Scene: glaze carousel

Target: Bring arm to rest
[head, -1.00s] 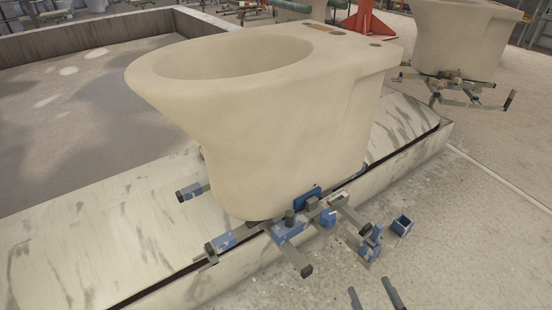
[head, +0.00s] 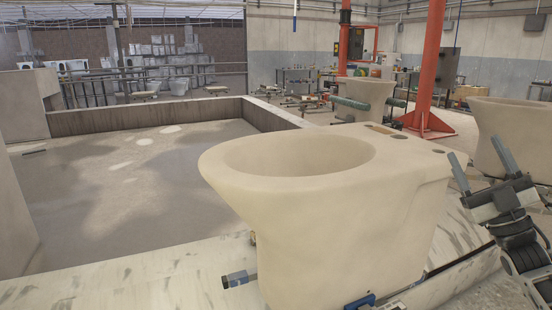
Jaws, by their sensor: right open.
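My right gripper (head: 475,168) is at the right edge of the head view, raised, with its two dark fingers apart and nothing between them. It is to the right of a large unglazed beige toilet bowl (head: 330,205) and looks apart from it. The bowl stands upright in the middle of the view, with its open basin facing up. Blue and grey support parts (head: 238,279) show at its lower left, and another blue part (head: 360,301) shows at the bottom edge. My left gripper is not in view.
A low-walled pit (head: 120,185) lies to the left and behind the bowl. Another beige bowl (head: 515,130) stands at the right behind my gripper, and a further one (head: 362,95) is at the back. A red post (head: 431,70) rises behind. A pale marbled ledge (head: 130,280) runs along the front.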

